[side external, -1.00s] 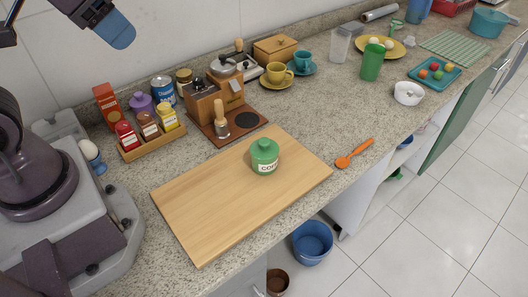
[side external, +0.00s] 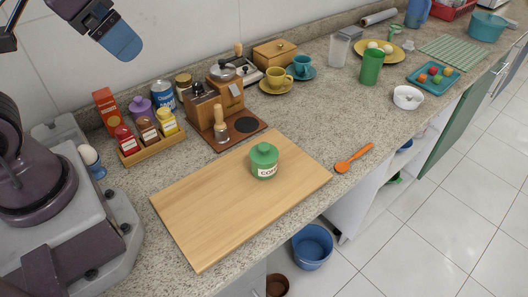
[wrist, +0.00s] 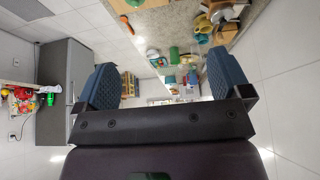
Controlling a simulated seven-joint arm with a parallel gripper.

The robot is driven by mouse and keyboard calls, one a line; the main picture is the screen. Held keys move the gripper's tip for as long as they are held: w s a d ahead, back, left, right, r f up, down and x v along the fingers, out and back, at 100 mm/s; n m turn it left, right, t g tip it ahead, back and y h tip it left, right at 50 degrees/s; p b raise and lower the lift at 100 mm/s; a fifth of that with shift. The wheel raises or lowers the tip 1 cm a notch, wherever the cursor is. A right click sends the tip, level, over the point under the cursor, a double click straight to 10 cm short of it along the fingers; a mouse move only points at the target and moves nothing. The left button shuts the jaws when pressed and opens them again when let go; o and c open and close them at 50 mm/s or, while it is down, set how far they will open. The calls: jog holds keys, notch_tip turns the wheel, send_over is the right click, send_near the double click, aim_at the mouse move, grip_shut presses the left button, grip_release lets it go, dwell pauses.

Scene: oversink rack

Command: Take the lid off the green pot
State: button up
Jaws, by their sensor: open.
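The green pot (side external: 264,170) stands upright on a wooden board. It has a white label, partly readable, on its front. Its green lid (side external: 264,152) with a round knob sits on top. My gripper (side external: 122,42) is high at the upper left in the side view, well apart from the pot, and only part of it shows. In the wrist view my gripper (wrist: 163,82) has its two blue fingers wide apart with nothing between them. I cannot pick out the pot for sure in the wrist view.
The wooden board (side external: 205,218) is otherwise bare. A spice rack (side external: 152,148) and a coffee grinder (side external: 202,104) stand behind it. An orange spoon (side external: 353,158) lies to its right. A yellow cup (side external: 276,74), a green tumbler (side external: 371,67) and a white bowl (side external: 408,97) are farther right.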

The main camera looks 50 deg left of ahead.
jog(key=shift+f, duration=0.1)
jog(key=m+g+y, duration=0.1)
jog(key=m+g, duration=0.2)
jog(key=m, duration=2.9)
send_near(264, 145)
jog(key=x, duration=0.4)
jog(key=shift+d+f, duration=0.35)
jog(key=shift+a+x, duration=0.2)
jog(key=shift+x, duration=1.25)
jog(key=shift+a+x, duration=0.15)
jog(key=shift+x, duration=1.3)
jog(key=c, duration=1)
jog(key=shift+r, duration=0.15)
